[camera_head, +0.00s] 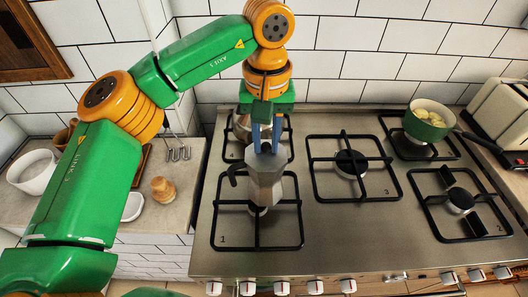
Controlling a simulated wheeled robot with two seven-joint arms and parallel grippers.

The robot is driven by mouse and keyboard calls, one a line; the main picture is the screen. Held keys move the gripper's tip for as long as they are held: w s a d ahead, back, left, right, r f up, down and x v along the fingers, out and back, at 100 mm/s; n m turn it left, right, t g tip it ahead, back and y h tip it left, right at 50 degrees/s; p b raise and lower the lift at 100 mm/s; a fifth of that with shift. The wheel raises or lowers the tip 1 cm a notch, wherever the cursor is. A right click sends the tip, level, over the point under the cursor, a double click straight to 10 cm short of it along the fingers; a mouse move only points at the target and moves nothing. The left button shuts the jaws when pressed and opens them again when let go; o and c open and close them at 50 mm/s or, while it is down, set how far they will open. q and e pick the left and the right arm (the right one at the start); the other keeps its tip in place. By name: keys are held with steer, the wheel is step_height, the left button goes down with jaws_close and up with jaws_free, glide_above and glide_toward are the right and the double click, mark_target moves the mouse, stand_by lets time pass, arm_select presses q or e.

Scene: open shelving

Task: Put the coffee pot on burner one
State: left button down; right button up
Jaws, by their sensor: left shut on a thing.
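The coffee pot (264,180) is a grey metal stovetop pot with a dark handle on its left. My left gripper (266,140) comes down from above and is shut on the top of the pot. The pot looks upright and sits over the middle of burner one (228,241), the front left grate marked 1. I cannot tell whether its base touches the grate. The pot hides part of that burner. My right gripper is not in view.
A green pan (428,122) with food is on the back right burner. The middle burner (350,162) and front right burner (460,200) are empty. A wooden shaker (162,190) stands on the left counter.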

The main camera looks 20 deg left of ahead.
arm_select(q)
steer(key=f, duration=0.3)
steer(key=shift+a, duration=0.25)
steer(key=shift+f, duration=0.25)
steer(key=shift+d, duration=0.1)
steer(key=shift+f, duration=0.2)
steer(key=c, duration=0.7)
jaws_free()
steer(key=shift+s, duration=0.1)
steer(key=shift+r, duration=0.15)
step_height(320, 180, up, 7)
steer(key=shift+r, duration=0.1)
step_height(320, 180, up, 5)
steer(key=shift+r+p, duration=0.1)
steer(key=shift+p, duration=0.95)
